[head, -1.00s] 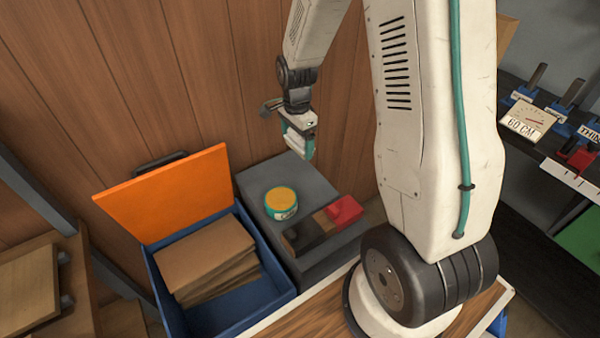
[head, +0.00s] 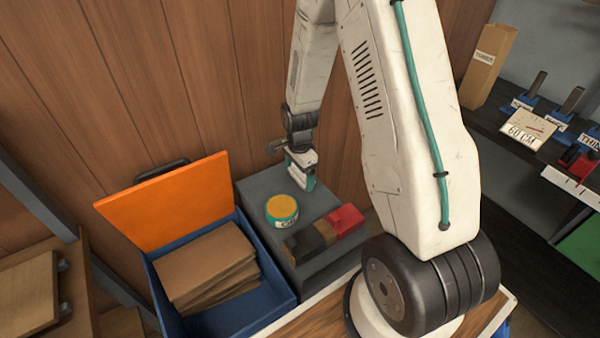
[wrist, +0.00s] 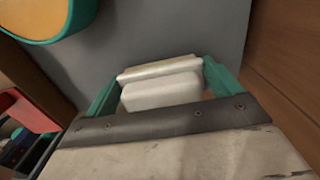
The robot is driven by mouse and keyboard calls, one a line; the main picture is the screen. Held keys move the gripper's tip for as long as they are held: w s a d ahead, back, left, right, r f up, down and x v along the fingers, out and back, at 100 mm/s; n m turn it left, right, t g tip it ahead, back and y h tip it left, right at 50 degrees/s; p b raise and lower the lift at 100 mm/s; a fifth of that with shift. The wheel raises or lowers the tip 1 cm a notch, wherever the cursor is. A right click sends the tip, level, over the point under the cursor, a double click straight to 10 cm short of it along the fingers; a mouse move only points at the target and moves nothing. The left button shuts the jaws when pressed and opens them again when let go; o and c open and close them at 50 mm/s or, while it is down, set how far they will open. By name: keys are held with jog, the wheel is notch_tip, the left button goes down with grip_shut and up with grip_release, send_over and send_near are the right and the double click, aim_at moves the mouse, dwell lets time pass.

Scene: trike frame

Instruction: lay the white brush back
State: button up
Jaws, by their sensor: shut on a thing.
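My gripper (head: 302,178) is low over the back of the grey surface (head: 262,186), near the wood wall. Its teal fingers (wrist: 162,82) are shut on a white block-like piece, the white brush (wrist: 162,88), in the wrist view. The brush lies across between the fingers, with the grey surface close beyond it. I cannot tell whether it touches that surface. In the head view the brush is mostly hidden by the gripper.
A round teal tin with a yellow-orange top (head: 282,208) stands just left of the gripper. A dark brown piece (head: 308,240) and a red block (head: 345,221) sit at the front. A blue box (head: 225,315) with an orange lid (head: 168,196) holds brown boards at left.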

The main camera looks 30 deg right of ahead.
jog(key=shift+f, duration=0.1)
jog(key=o, duration=1)
notch_tip(320, 180, up, 12)
jog(key=shift+f, duration=0.1)
jog(key=s+a+r+n, duration=0.3)
jog(key=s+r+n, duration=0.1)
jog(key=r, duration=0.5)
jog(key=s+a+r+n, duration=0.2)
jog(key=s+r+n, duration=0.2)
jog(key=s, duration=0.3)
jog(key=s+a+r+n, duration=0.2)
jog(key=s+r+n, duration=0.2)
jog(key=s, duration=0.4)
jog(key=s+a+r+n+t, duration=0.1)
jog(key=s+a+r+n, duration=0.2)
jog(key=s+r+n, duration=0.2)
jog(key=shift+s+a+r+n, duration=0.1)
jog(key=shift+s+n, duration=0.4)
jog(key=shift+s, duration=0.85)
